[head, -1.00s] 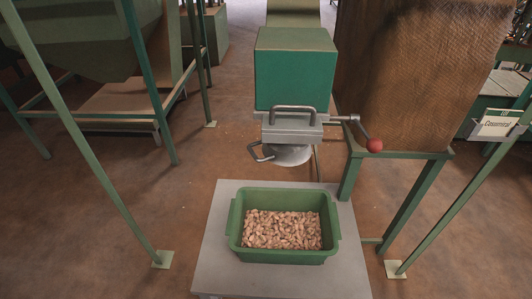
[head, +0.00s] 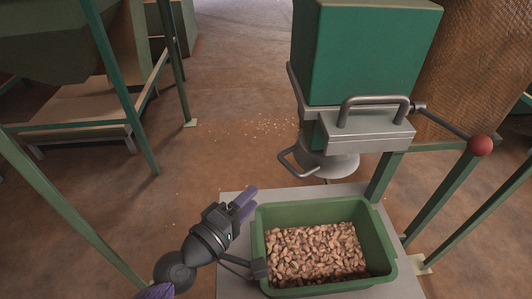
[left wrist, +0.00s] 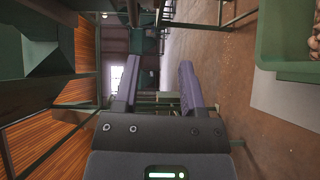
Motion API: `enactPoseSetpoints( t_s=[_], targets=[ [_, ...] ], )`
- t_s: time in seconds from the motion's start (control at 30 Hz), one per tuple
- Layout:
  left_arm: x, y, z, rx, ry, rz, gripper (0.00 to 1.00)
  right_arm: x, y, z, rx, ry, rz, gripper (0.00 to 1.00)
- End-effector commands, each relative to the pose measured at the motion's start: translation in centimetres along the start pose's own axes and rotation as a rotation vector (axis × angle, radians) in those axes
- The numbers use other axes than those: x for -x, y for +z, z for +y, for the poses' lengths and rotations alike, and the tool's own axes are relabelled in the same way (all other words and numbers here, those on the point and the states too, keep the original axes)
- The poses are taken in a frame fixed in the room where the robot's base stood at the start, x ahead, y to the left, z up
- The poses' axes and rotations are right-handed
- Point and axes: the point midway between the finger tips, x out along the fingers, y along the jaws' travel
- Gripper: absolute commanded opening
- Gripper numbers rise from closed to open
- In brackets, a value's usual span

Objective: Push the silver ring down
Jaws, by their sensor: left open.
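The silver ring (head: 332,165) is a round metal collar under the green hopper (head: 365,55) in the head view. A small loop handle (head: 290,163) sticks out on its left. A metal plate with a U-shaped handle (head: 375,110) is just above it and hides part of its top. My left gripper (head: 248,202) is lower and to the left of the ring, apart from it. It is open and empty. In the left wrist view its two purple fingers (left wrist: 160,80) stand apart with nothing between them; the ring does not show there.
A green tub (head: 384,245) of nuts stands on a grey platform (head: 235,285) below the ring, right beside my left gripper. A lever with a red knob (head: 480,145) sticks out to the right. Green stand legs (head: 75,215) frame both sides. Bits lie on the floor (head: 220,160) behind.

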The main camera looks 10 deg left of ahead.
Motion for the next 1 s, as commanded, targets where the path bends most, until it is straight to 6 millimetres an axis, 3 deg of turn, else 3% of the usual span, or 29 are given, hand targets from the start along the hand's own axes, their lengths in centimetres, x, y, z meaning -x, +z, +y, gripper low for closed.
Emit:
enactPoseSetpoints(
  t_s=[0.13, 0.4, 0.6, 0.93, 1.0],
  targets=[
    [-1.0, 0.6, 2.8, 0.07, 0.084, -0.031, 0.52, -0.3, 0.3, 0.2, 0.0, 0.004, -0.011, 0.81],
    [-6.6, 0.7, 3.2, 0.068, 0.082, -0.029, 0.52, -0.2, 1.4, 1.1, 0.005, 0.018, -0.03, 0.81],
    [-9.5, 0.8, 3.2, 0.066, 0.078, -0.029, 0.52, -0.7, 1.5, 1.1, 0.005, 0.017, -0.032, 0.81],
    [-10.1, 0.8, 3.4, 0.064, 0.076, -0.029, 0.52, -0.7, 1.2, 0.3, 0.002, 0.005, -0.027, 0.81],
    [-10.1, 0.8, 3.4, 0.063, 0.076, -0.029, 0.4, -0.7, 1.1, 0.2, 0.001, 0.003, -0.025, 0.81]
  ],
)
